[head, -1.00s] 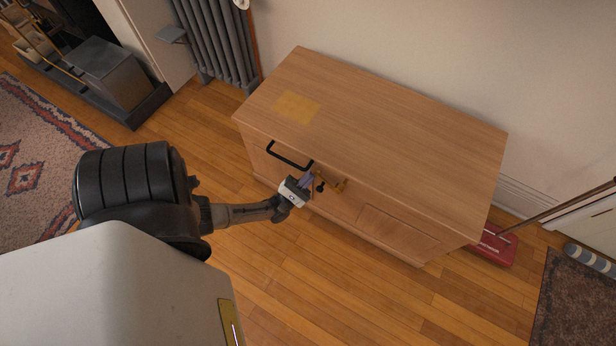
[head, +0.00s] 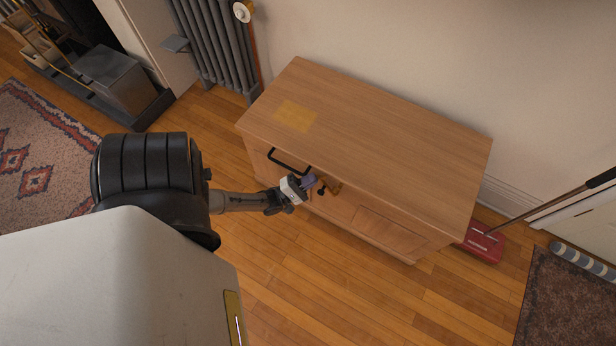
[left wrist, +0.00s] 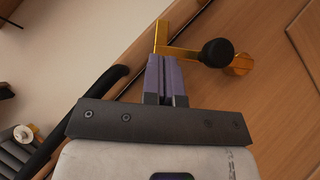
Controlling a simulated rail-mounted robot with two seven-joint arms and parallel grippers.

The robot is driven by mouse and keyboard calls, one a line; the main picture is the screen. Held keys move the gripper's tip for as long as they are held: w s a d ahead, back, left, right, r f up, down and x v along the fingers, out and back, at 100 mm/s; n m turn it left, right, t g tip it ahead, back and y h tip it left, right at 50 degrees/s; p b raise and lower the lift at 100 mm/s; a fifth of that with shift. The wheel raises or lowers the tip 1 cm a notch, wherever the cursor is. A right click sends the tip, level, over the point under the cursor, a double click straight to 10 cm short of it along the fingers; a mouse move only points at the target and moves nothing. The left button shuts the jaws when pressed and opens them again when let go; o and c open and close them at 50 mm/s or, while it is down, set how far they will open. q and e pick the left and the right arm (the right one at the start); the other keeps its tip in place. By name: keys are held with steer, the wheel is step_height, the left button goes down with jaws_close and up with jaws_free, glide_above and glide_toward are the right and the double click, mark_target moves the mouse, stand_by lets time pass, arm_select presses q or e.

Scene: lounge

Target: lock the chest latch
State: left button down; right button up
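The wooden chest (head: 400,135) stands against the wall with its lid down. On its front, under the lid edge, is a brass latch (head: 333,186) with a black knob (head: 321,190). My left gripper (head: 309,181) is at the latch, just left of the knob. In the left wrist view, its purple fingers (left wrist: 164,62) are together, with their tips at the brass latch arm (left wrist: 180,53); I cannot tell whether they touch it. The black knob (left wrist: 216,52) is right of the fingers, and nothing shows between them. My right gripper is not in view.
A black bar handle (head: 287,161) is on the chest front, left of the latch. A radiator (head: 212,45) stands behind at the left. A red floor sweeper (head: 484,241) is beside the chest's right end. The wooden floor in front is clear.

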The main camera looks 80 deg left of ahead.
arm_select(q)
steer(key=shift+a+f, duration=0.1)
stand_by(0.3)
steer(key=a+f+b+v, duration=0.1)
steer(key=a+b+v, duration=0.1)
steer(key=v, duration=1)
steer(key=shift+s+a+f+b, duration=0.2)
steer(key=shift+f+b, duration=0.15)
steer(key=shift+b, duration=0.4)
